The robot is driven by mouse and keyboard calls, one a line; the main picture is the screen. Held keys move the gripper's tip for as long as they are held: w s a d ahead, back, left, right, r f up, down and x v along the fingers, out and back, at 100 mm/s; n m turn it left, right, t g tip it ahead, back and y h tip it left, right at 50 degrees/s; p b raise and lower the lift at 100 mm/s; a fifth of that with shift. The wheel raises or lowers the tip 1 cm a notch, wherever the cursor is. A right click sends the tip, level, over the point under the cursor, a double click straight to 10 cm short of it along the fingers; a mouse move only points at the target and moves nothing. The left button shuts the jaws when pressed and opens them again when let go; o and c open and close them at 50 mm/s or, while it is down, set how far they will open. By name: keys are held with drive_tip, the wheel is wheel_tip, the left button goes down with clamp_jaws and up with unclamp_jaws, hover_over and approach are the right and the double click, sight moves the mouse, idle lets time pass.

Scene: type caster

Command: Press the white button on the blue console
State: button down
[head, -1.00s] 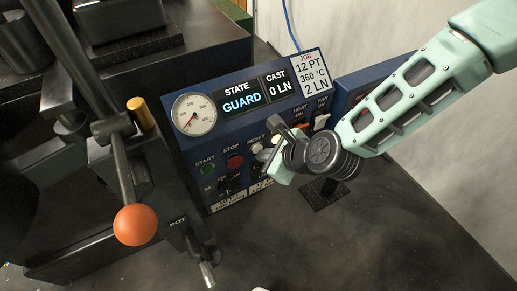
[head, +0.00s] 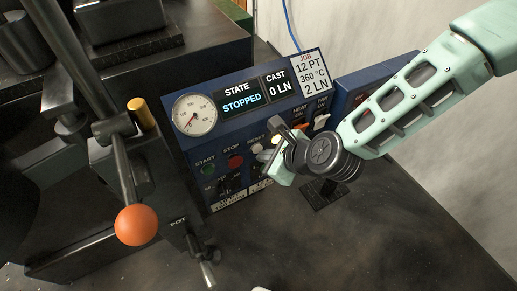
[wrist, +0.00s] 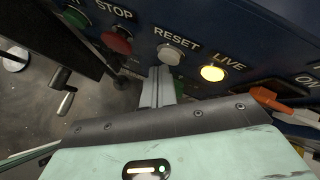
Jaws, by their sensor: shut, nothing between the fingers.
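The blue console (head: 212,151) stands upright on the dark bench, and its display reads STATE STOPPED, CAST 0 LN. The white button (head: 257,149), labelled RESET, sits between the red STOP button and the lit LIVE lamp. It also shows in the wrist view (wrist: 170,54). My gripper (head: 264,157) is in front of the console, shut and empty. In the wrist view its closed fingertips (wrist: 160,74) lie at the lower edge of the white button; I cannot tell whether they touch it.
The red STOP button (head: 235,162) and green START button (head: 208,169) are left of the white one. The LIVE lamp (wrist: 212,73) glows just right of it. A lever with an orange knob (head: 136,225) stands at the left. The bench front right is clear.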

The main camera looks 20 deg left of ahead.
drive_tip(key=s+d, duration=0.4)
drive_tip(key=shift+d, duration=0.3)
idle(0.9)
drive_tip(key=s+d+r+n+g+h, duration=0.2)
drive_tip(key=s+d+r+n+h, duration=0.25)
drive_tip(key=d+r+n, duration=0.6)
drive_tip(key=s+d+r+n+g+h, duration=0.2)
drive_tip(key=s+d+r+n+h, duration=0.25)
drive_tip(key=d+r+n, duration=0.65)
wheel_tip(320, 180, up, 11)
drive_tip(key=n+p, duration=0.4)
drive_tip(key=p, duration=1)
drive_tip(key=shift+s+d+n+y, duration=0.2)
drive_tip(key=shift+d+n+y, duration=0.1)
drive_tip(key=shift+n+y, duration=0.1)
